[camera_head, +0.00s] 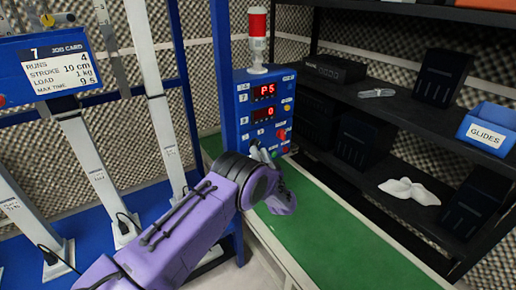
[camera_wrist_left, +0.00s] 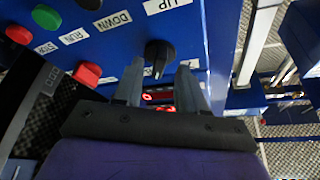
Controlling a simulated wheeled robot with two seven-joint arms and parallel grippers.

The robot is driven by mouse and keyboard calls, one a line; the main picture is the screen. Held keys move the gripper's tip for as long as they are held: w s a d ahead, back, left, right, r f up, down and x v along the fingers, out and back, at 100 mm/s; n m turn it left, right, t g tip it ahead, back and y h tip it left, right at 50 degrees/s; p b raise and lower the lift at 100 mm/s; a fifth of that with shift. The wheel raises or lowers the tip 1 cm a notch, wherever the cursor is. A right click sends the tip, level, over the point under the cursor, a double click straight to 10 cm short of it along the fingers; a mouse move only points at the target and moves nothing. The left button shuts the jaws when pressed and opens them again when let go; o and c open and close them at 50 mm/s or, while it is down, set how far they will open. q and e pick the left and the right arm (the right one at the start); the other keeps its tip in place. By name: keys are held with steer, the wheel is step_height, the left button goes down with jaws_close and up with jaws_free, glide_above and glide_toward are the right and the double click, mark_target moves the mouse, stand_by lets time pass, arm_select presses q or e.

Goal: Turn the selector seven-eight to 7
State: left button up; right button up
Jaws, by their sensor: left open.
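The blue control panel (camera_head: 243,110) stands beyond the green mat, with red displays reading P5 and 0 and small labels 7 and 8 at its left. My left gripper (camera_head: 260,152) is at the panel's lower left, its arm covering part of it. In the left wrist view the open gripper (camera_wrist_left: 160,80) has one grey finger on each side of a black knob (camera_wrist_left: 159,54), apparently the selector. The knob's pale pointer line points down in that picture. Contact between fingers and knob cannot be told. A red display shows between the fingers. My right gripper is not in view.
A red-topped lamp (camera_head: 257,35) stands on the panel. A job card (camera_head: 58,68) numbered 7 hangs left. Dark shelves with a blue GLIDES bin (camera_head: 488,130) stand right. The green mat (camera_head: 325,230) is clear.

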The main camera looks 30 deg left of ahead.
arm_select(q)
steer(key=shift+x, duration=1.25)
steer(key=shift+d, duration=0.1)
jaws_close()
steer(key=shift+f, duration=0.1)
steer(key=n+g+y+b, duration=0.1)
steer(key=n+g+b, duration=0.1)
steer(key=n+b, duration=0.3)
steer(key=n+g+y+b, duration=0.1)
steer(key=n+g+b, duration=0.2)
steer(key=n+b, duration=0.2)
steer(key=n+g+y+b, duration=0.1)
steer(key=n+g+b, duration=0.1)
steer(key=n+b, duration=0.4)
steer(key=shift+w+d+n+g+y, duration=0.1)
steer(key=shift+w+n+g+y, duration=0.2)
steer(key=shift+w+n, duration=0.1)
steer(key=shift+n, duration=0.3)
steer(key=shift+r+g, duration=0.3)
steer(key=shift+g, duration=0.1)
